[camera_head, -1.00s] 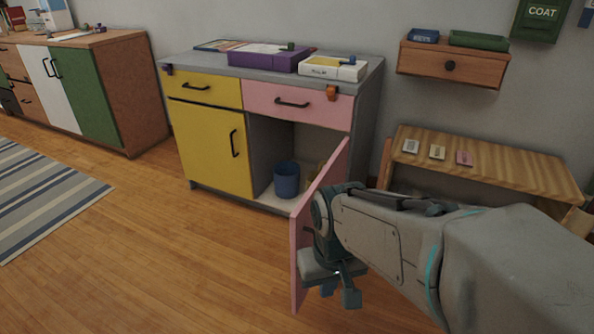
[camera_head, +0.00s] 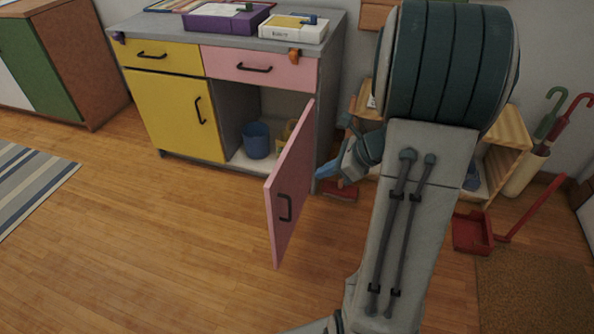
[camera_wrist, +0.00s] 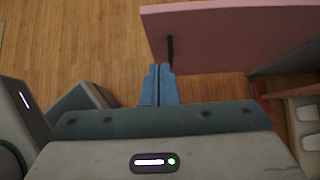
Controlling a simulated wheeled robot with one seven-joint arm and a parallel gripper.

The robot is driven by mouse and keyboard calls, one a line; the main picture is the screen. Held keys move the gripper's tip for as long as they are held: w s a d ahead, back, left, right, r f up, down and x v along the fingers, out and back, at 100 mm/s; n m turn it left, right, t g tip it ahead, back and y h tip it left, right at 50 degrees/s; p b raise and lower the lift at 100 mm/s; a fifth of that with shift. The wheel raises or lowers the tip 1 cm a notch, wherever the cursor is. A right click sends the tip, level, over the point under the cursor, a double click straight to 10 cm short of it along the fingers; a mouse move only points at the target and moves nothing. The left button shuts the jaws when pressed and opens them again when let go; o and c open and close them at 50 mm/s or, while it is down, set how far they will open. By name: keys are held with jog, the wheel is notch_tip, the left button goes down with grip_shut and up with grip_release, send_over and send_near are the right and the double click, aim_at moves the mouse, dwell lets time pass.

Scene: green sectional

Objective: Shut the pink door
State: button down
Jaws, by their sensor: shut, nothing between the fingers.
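The pink door (camera_head: 290,190) stands wide open, swung out from the right-hand opening of the low cabinet (camera_head: 240,110). Its outer face, with a black handle (camera_head: 285,207), faces right in the head view. My gripper (camera_head: 322,173) is to the right of the door, on its outer-face side, with blue fingertips pointing left toward it. In the wrist view the fingers (camera_wrist: 157,86) are together and empty, just short of the pink door (camera_wrist: 230,38). I cannot tell whether they touch it.
A blue cup (camera_head: 256,140) stands inside the open compartment, with a yellowish thing beside it. A wooden shelf unit (camera_head: 508,140) is at right. A red dustpan (camera_head: 473,232) and a mat (camera_head: 535,290) lie on the floor. The floor left of the door is clear.

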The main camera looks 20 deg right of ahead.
aim_at(274, 185)
jog(key=b+x, duration=0.1)
jog(key=x, duration=0.3)
jog(key=a+r+b+x, duration=0.1)
jog(key=b+x, duration=0.1)
jog(key=x, duration=0.2)
jog(key=w+b+x, duration=0.1)
jog(key=b+x, duration=0.1)
jog(key=x, duration=0.2)
jog(key=shift+a+r, duration=0.3)
jog(key=shift+r, duration=0.05)
jog(key=shift+w+a+r, duration=0.1)
jog(key=shift+w+a, duration=0.1)
jog(key=shift+a, duration=0.05)
